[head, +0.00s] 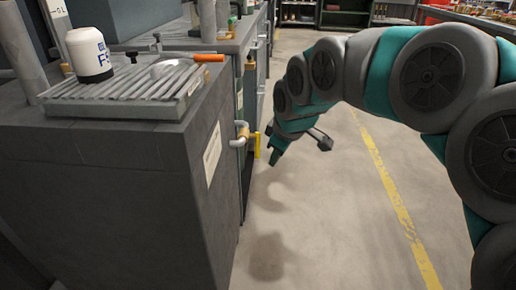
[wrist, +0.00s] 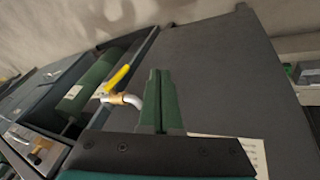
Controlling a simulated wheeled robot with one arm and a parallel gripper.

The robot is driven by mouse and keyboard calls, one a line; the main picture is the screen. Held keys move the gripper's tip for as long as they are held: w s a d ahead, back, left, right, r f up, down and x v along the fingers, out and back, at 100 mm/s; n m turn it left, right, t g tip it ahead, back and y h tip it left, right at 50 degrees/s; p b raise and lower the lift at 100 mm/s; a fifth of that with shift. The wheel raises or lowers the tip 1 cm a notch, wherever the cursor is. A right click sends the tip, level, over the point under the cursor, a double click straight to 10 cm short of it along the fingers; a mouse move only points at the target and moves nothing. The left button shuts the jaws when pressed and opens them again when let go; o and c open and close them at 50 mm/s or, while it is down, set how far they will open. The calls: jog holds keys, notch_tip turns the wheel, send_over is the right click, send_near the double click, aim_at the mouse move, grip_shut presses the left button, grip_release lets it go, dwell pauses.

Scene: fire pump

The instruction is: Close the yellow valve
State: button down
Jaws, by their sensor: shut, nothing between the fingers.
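The yellow valve handle (head: 257,145) is on a bent pipe with a brass fitting (head: 241,131) that sticks out of the side of the grey cabinet. In the head view the handle stands upright, close to the pipe's end. In the wrist view my two green fingers (wrist: 161,72) are together and empty. The yellow handle (wrist: 118,77) lies to their left, slanting up from the pipe, which passes close to the fingers; I cannot tell whether they touch.
The grey cabinet (head: 110,190) fills the left, with a slatted tray (head: 125,108), a white bottle (head: 88,52) and an orange-handled tool (head: 209,58) on top. A green cylinder (wrist: 90,88) sits in an opening beside the valve.

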jog(key=w+a+r+n+t, duration=0.1)
jog(key=w+a+n, duration=0.1)
jog(key=w+a, duration=0.3)
send_near(256, 153)
notch_tip(256, 153, down, 5)
jog(key=s+a, duration=0.1)
jog(key=a, duration=0.1)
jog(key=w, duration=0.2)
jog(key=shift+w+d+f+y, duration=0.25)
jog(key=shift+w+y, duration=0.05)
jog(key=shift+w, duration=0.1)
jog(key=shift+w+d, duration=0.15)
jog(key=shift+w, duration=0.2)
jog(key=shift+f, duration=0.1)
jog(key=shift+f+t+b, duration=0.3)
jog(key=shift+t+b, duration=0.1)
jog(key=shift+b, duration=0.2)
jog(key=shift+w+f+t+b, duration=0.15)
jog(key=shift+t+b, duration=0.35)
jog(key=shift+t, duration=0.2)
jog(key=shift+w, duration=0.1)
jog(key=shift+w+f+p, duration=0.1)
jog(key=shift+p, duration=0.2)
